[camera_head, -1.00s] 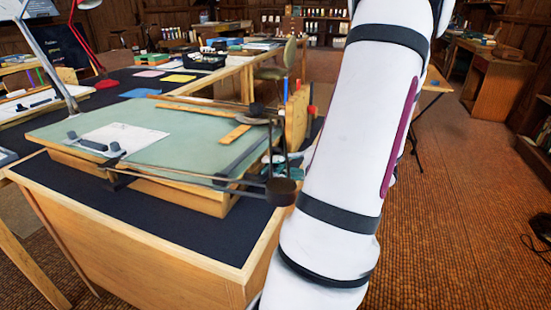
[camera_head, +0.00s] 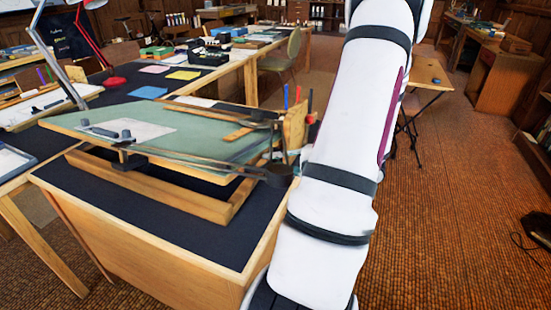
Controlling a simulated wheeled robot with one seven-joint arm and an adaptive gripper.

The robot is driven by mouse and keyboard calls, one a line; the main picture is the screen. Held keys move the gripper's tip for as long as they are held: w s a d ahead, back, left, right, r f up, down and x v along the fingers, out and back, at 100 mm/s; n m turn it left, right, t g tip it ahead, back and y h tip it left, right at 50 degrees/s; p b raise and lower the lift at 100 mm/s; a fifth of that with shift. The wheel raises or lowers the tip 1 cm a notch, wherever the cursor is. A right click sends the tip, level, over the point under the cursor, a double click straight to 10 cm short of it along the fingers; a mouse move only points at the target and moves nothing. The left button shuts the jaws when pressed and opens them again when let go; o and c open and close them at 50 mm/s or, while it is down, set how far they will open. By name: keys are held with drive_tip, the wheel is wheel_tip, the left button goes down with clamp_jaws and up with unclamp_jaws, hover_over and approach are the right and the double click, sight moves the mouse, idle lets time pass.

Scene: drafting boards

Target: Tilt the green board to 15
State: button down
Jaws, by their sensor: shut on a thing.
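The green board (camera_head: 205,150) lies on a wooden base frame (camera_head: 190,203) on the dark-topped desk at centre left. It is raised off the frame, with a clear gap under its near edge. My gripper is not visible. I cannot read any angle scale.
A red lamp (camera_head: 95,45) and a grey lamp (camera_head: 60,60) stand at the back left. Several coloured sheets (camera_head: 165,75) lie on the desk behind. A folding table (camera_head: 428,75) stands at the right.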

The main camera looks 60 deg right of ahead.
drive_tip(key=shift+d+r, duration=0.1)
drive_tip(key=shift+r, duration=0.15)
drive_tip(key=c, duration=1.6)
unclamp_jaws()
drive_tip(key=shift+f, duration=0.1)
drive_tip(key=shift+s, duration=0.1)
drive_tip(key=v, duration=1.1)
drive_tip(key=shift+s, duration=0.4)
